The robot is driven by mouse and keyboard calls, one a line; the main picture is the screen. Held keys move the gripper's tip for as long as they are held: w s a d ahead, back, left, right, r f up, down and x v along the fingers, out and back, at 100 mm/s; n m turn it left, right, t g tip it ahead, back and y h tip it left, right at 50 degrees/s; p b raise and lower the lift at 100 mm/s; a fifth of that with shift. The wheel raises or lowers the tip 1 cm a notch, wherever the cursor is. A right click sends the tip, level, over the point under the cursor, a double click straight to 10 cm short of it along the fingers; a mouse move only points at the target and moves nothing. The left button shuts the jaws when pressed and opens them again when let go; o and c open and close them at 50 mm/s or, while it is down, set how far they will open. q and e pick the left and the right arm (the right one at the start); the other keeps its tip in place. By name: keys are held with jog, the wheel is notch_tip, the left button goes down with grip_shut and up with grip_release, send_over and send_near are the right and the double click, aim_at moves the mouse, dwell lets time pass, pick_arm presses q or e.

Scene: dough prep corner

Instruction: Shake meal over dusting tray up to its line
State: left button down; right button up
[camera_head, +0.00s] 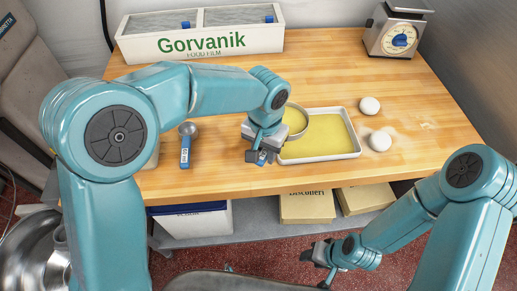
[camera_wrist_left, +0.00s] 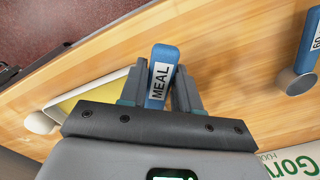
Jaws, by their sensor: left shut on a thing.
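My left gripper (camera_head: 262,156) is shut on the blue handle marked MEAL (camera_wrist_left: 160,78), near the left side of the dusting tray. A round metal sieve (camera_head: 298,121) shows just beyond it, over the tray's left part, partly hidden by my wrist. The dusting tray (camera_head: 357,152) is shallow and pale-rimmed, with yellow meal (camera_head: 325,137) across its visible floor. The tray also shows in the left wrist view (camera_wrist_left: 60,106), partly behind the gripper. I cannot make out its line. My right gripper (camera_head: 318,252) hangs below the table's front edge, apart from the tray; its jaws are too small to judge.
A blue-handled scoop (camera_head: 185,152) lies left of my left gripper. Two pale dough balls (camera_head: 369,106) (camera_head: 380,141) lie right of the tray. A scale (camera_head: 394,32) and a white Gorvanik box (camera_head: 200,45) stand at the back. The table's right side is mostly clear.

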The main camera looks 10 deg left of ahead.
pick_arm(q)
jog(key=shift+w+d, duration=0.1)
jog(key=shift+d, duration=0.55)
jog(key=shift+s+f, duration=0.1)
jog(key=shift+s, duration=0.3)
jog(key=shift+s+d+b, duration=0.1)
jog(key=shift+s+b, duration=0.4)
jog(key=shift+s, duration=0.15)
jog(key=shift+w, duration=0.1)
